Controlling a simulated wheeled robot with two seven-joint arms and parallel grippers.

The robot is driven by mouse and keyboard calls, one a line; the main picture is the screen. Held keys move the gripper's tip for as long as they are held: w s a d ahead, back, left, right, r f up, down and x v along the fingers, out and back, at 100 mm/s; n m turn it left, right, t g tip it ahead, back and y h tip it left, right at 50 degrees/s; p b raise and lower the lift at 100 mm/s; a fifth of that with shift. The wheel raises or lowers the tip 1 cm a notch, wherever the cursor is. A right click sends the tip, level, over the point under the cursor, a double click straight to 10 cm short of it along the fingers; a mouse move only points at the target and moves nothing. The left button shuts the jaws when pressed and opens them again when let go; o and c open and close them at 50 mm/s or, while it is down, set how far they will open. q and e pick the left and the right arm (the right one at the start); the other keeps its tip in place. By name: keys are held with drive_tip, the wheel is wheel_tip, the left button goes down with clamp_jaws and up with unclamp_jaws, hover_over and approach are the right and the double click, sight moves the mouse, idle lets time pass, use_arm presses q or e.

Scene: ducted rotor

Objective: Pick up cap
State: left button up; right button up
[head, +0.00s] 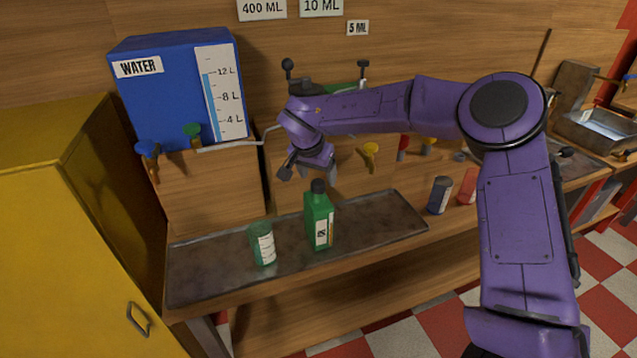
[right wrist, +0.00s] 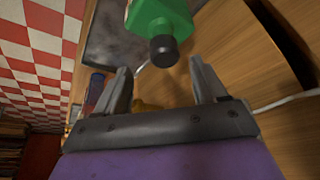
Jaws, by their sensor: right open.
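The black cap (head: 318,186) sits on top of an upright green bottle (head: 319,220) on the metal tray. My right gripper (head: 311,176) is open and empty just above and behind the cap in the head view. In the right wrist view the cap (right wrist: 164,50) lies just past the open fingertips (right wrist: 159,66), roughly centred between them, with the bottle (right wrist: 160,14) beyond it. I see no contact between fingers and cap. My left gripper is not in view.
A green labelled beaker (head: 263,244) stands left of the bottle on the tray (head: 205,272). A dark bottle (head: 439,195) and a red one (head: 467,187) stand right of the tray. A blue water tank (head: 170,90) with taps is at the back left, beside a yellow cabinet (head: 60,220).

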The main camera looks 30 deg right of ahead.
sight(318, 183)
drive_tip(key=x, duration=0.4)
drive_tip(key=shift+w+a+f+p, duration=0.1)
drive_tip(key=shift+w+a+p, duration=0.2)
drive_tip(key=shift+w, duration=0.1)
drive_tip(key=shift+s, duration=0.25)
drive_tip(key=c, duration=1.1)
